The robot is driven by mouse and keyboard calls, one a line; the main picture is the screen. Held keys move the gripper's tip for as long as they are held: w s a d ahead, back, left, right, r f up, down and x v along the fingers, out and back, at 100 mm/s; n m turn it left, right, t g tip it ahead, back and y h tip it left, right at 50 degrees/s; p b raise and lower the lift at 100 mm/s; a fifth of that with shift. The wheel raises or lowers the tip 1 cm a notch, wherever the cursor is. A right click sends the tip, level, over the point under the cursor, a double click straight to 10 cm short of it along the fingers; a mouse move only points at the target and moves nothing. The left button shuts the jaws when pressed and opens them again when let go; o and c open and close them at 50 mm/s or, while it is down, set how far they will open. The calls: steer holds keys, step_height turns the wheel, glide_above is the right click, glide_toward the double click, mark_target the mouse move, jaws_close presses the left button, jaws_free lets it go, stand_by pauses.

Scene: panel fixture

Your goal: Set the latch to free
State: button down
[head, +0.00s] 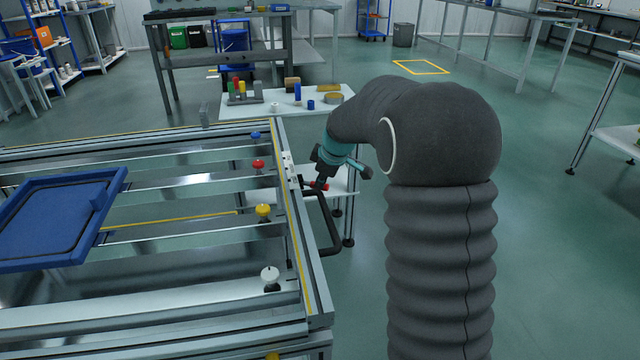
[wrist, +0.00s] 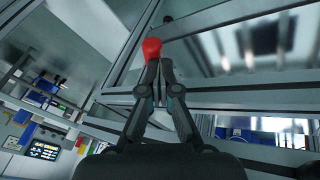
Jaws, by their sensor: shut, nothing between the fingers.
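The panel fixture (head: 315,290) is a metal frame at the left of the head view. A red knob (wrist: 152,47), which looks like the latch's end, shows in the wrist view right at my fingertips. I cannot tell whether the fingertips touch the red knob. The latch's markings and setting are not readable.
A black bar handle (head: 330,225) juts from the fixture's right side, close to my gripper. A blue panel (head: 60,215) lies on the rails. Coloured knobs, including a yellow one (head: 263,211), line the frame. A small white table (head: 240,108) stands behind.

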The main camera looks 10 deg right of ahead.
steer(key=n+b, duration=0.1)
steer(key=w+d+n+y+b, duration=0.1)
steer(key=shift+w+d+f+n+g, duration=0.1)
steer(key=shift+w+f+n+g, duration=0.1)
steer(key=shift+f+n+g, duration=0.15)
steer(key=w+n+g, duration=0.1)
steer(key=w+n, duration=0.1)
steer(key=w+n+g+y+p, duration=0.1)
steer(key=n, duration=0.2)
steer(key=w+n+g+y, duration=0.1)
steer(key=w+n, duration=0.1)
steer(key=n, duration=0.1)
steer(key=shift+w+d+r, duration=0.25)
steer(key=shift+w+d, duration=0.1)
steer(key=shift+w, duration=0.1)
steer(key=shift+a+f, duration=0.1)
stand_by(0.3)
